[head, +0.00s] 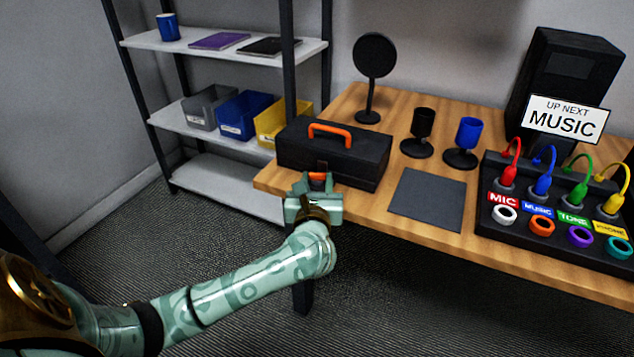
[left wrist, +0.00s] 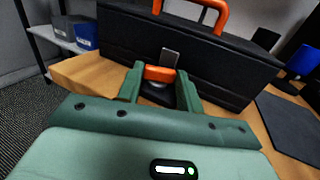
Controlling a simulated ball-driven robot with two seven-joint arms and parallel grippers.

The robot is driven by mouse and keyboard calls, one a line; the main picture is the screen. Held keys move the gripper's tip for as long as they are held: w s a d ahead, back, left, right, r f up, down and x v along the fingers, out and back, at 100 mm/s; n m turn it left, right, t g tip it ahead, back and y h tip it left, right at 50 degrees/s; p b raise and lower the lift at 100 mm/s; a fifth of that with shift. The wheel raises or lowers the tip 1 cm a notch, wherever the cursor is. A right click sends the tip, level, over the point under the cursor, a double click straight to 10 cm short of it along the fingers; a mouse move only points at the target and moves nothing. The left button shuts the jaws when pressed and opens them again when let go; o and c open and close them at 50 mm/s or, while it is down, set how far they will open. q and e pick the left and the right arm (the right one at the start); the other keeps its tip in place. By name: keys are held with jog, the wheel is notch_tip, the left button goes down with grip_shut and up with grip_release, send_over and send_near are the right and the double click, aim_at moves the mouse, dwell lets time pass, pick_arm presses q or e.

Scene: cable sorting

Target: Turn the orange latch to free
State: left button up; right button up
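A black toolbox (head: 350,163) with an orange carry handle (head: 330,132) stands on the table's left part; it also fills the top of the left wrist view (left wrist: 130,35). The orange latch (left wrist: 160,73) is on its front, below a small grey plate (left wrist: 170,56). The latch lies roughly level across the picture. My left gripper (head: 318,180) is at the toolbox front. In the left wrist view its two green fingers (left wrist: 160,80) stand at either end of the latch, with no visible gap. My right gripper is not in view.
A dark mat (head: 428,200) lies right of the toolbox. Two cups on stands, black (head: 423,125) and blue (head: 467,136), are behind it. A cable panel (head: 490,205) is at the right. A shelf with bins (head: 245,112) stands at the left.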

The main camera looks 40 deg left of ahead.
pick_arm(q)
jog(key=shift+s+a+m+t+h, duration=0.15)
jog(key=shift+m+t+h, duration=0.15)
jog(key=shift+m+h, duration=0.25)
jog(key=shift+a+m+t+h, duration=0.1)
jog(key=shift+m+t+h, duration=0.35)
jog(key=shift+h, duration=0.3)
jog(key=shift+a+m+t+h+p, duration=0.15)
jog(key=shift+m+t+h+p, duration=0.15)
jog(key=shift+m+h, duration=0.3)
jog(key=m+h, duration=0.1)
jog(key=h, duration=0.1)
jog(key=shift+t+h, duration=0.3)
jog(key=shift+t, duration=0.05)
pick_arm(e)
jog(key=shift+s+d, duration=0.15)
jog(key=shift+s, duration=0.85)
pick_arm(q)
jog(key=o, duration=1)
jog(key=shift+s, duration=0.2)
